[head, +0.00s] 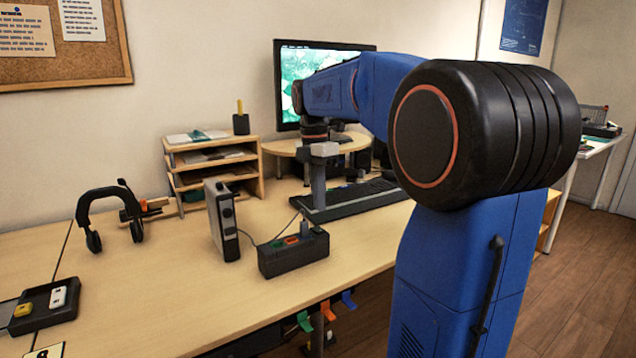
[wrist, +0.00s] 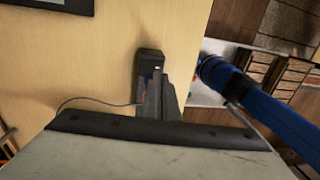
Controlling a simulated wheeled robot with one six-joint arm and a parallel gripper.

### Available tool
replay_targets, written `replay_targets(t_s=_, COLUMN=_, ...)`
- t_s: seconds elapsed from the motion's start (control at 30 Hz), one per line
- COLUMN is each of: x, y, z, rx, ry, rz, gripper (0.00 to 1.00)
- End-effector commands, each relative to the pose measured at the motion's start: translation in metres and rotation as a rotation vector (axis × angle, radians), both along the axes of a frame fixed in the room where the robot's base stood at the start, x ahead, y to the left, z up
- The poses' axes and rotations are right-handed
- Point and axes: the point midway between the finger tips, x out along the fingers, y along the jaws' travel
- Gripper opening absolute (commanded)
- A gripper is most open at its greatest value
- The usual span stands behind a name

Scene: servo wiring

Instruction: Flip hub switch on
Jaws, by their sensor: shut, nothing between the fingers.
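The hub (head: 293,257) is a dark oblong box on the wooden table, with green and red spots on its top and a grey-blue piece near its right end. I cannot make out the switch or its position. A thin cable runs from the hub to the left. My gripper (head: 319,206) points down, behind and above the hub's right end in the head view; its fingers are shut and empty. In the wrist view the hub (wrist: 149,62) shows beyond the shut fingers (wrist: 159,82), which partly hide it. Contact with the hub cannot be told.
An upright grey-black box (head: 222,222) stands left of the hub. A keyboard (head: 350,200) lies behind my gripper. Headphones (head: 93,238), a paper organiser (head: 215,170) and a monitor (head: 300,75) stand farther off.

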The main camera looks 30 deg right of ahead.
Motion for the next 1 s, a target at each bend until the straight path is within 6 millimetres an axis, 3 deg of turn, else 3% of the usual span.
replay_targets(t_s=0.2, x=-0.005, y=0.000, z=-0.034, rx=0.000, ry=0.002, rz=0.000, gripper=0.00)
replay_targets(t_s=0.4, x=-0.006, y=0.000, z=-0.051, rx=0.000, ry=0.000, rz=0.000, gripper=0.00)
replay_targets(t_s=1.0, x=-0.008, y=0.000, z=-0.059, rx=0.000, ry=0.000, rz=0.000, gripper=0.00)
